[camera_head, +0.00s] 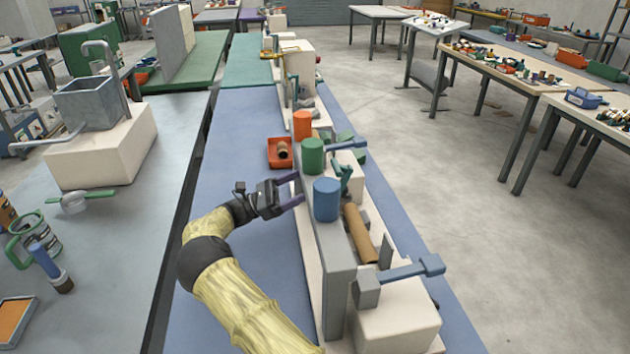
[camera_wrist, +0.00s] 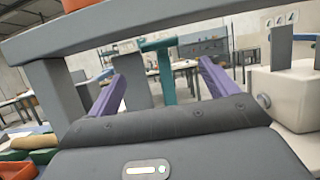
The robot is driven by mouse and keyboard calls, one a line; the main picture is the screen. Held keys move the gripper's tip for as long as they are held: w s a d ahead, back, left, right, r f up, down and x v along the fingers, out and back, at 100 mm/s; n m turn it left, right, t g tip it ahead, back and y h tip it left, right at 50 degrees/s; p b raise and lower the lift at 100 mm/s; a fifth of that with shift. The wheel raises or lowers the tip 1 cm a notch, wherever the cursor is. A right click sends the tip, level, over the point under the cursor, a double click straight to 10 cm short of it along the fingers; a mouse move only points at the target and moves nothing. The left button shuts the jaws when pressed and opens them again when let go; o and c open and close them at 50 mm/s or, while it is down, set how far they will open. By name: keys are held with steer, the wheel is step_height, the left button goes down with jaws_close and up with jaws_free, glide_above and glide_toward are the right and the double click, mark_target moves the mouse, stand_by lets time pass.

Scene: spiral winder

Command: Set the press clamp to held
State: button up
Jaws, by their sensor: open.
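The spiral winder stands on a blue bench, with a long grey beam (camera_head: 335,265) carrying blue, green and orange cylinders. A teal T-shaped lever (camera_head: 343,178), which looks like the press clamp, stands behind the beam. In the wrist view this lever (camera_wrist: 166,75) is upright, between my fingers in the picture and beyond them. My gripper (camera_head: 293,191) is open and empty at the beam's left side, near the blue cylinder (camera_head: 327,199). Its purple fingers (camera_wrist: 160,88) point under the beam towards the lever. I cannot tell whether they touch anything. The lever's base is partly hidden.
A brown tube (camera_head: 360,232) lies right of the beam. A blue crank handle (camera_head: 410,268) sticks out at the front right and another blue handle (camera_head: 345,145) farther back. A red tray (camera_head: 280,152) sits left of the beam.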

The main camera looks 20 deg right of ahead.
steer(key=v, duration=0.4)
